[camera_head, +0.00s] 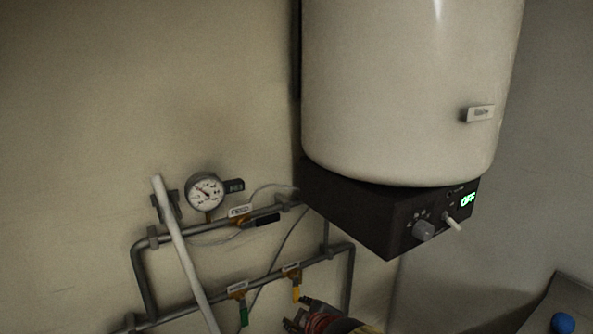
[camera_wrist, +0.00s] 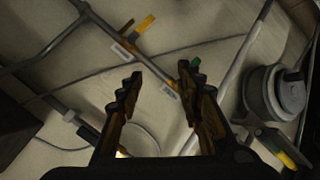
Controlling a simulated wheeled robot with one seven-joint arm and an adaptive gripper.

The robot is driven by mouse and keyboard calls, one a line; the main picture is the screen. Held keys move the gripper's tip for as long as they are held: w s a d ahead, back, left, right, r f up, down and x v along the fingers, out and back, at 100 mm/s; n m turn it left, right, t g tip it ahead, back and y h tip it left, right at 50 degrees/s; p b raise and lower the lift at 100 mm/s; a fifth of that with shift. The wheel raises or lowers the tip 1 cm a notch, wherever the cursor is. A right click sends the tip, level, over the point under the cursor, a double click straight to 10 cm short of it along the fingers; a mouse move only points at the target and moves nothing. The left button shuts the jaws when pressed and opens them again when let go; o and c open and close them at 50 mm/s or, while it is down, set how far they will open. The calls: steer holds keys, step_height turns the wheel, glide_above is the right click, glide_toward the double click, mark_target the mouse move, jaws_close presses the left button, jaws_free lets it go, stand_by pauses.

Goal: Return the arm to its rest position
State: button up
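My gripper (camera_wrist: 160,76) shows in the wrist view with its two dark, ridged fingers apart. Nothing is held between them. Behind the fingers lie a wall, grey pipes and valves, at a distance I cannot tell. In the head view, a dark shape with reddish bands at the bottom edge is cut off; I cannot tell whether it is part of my arm.
A white tank (camera_head: 405,90) sits above a black control box (camera_head: 350,210) with a knob and green display. Left of it are a round gauge (camera_head: 205,192), pipes, a green valve handle (camera_head: 244,315) and a yellow one (camera_head: 296,292). A blue object (camera_head: 563,323) is lower right.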

steer(key=s+d+r+m+g+h, duration=0.1)
steer(key=s+d+m+g, duration=0.1)
steer(key=s+d+m, duration=0.45)
steer(key=s+d+m+g+h+p, duration=0.15)
steer(key=s+d, duration=0.25)
steer(key=s, duration=0.6)
steer(key=s+d+r+m+g+h, duration=0.1)
steer(key=s+d+m+g, duration=0.3)
steer(key=s, duration=0.5)
steer(key=d+r+m+t, duration=0.1)
steer(key=d+r, duration=0.1)
steer(key=s+d+r+t, duration=0.1)
steer(key=r+t, duration=0.1)
steer(key=shift+s+d+r+m, duration=0.15)
steer(key=shift+d+r+m, duration=0.05)
steer(key=shift+d+m, duration=0.2)
